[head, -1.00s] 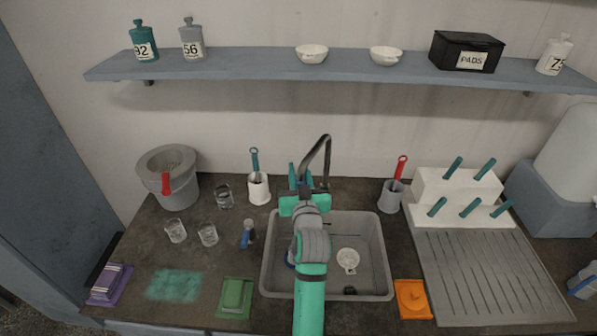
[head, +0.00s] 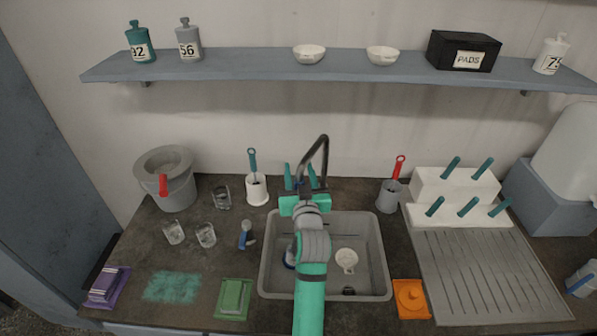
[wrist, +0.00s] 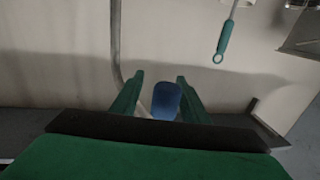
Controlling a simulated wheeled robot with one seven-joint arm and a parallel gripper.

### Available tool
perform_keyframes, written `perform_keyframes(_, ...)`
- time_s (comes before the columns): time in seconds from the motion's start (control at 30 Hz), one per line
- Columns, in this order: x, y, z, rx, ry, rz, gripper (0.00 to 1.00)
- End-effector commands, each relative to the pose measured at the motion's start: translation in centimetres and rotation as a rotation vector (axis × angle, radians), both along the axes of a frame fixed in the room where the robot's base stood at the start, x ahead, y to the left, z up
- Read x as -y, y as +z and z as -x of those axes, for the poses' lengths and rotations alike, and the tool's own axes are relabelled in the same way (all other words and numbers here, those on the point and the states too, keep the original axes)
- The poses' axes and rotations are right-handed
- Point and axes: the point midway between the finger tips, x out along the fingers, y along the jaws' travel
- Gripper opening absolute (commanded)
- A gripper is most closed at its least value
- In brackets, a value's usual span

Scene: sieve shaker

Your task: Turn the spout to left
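The dark arched spout (head: 325,142) rises behind the sink (head: 377,250), its bend near the top and its free end hanging to the right of my gripper. My gripper (head: 301,178) is at the spout's foot, with its two green fingers upright and apart. In the wrist view, the fingers of my gripper (wrist: 158,98) are open, with a blue piece (wrist: 166,101) showing between them; I cannot tell whether they touch it. A grey pipe (wrist: 115,45), likely the spout, runs down to the left finger. My arm hides the spout's base in the head view.
A white holder with a teal brush (head: 257,188) stands left of the spout; a grey holder with a red brush (head: 389,195) stands right. A grey bucket (head: 168,180) and several glasses are further left. A draining board (head: 480,270) is at right. A shelf (head: 230,67) runs above.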

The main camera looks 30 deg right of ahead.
Motion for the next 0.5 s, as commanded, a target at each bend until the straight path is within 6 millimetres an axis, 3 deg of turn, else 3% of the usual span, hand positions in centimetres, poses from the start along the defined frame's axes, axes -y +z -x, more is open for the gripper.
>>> perform_keyframes(0.27, -0.6, -0.2, 0.7, -0.003, 0.004, -0.001, 0.41)
perform_keyframes(0.5, -2.3, -0.2, 4.5, -0.002, 0.003, -0.001, 0.41)
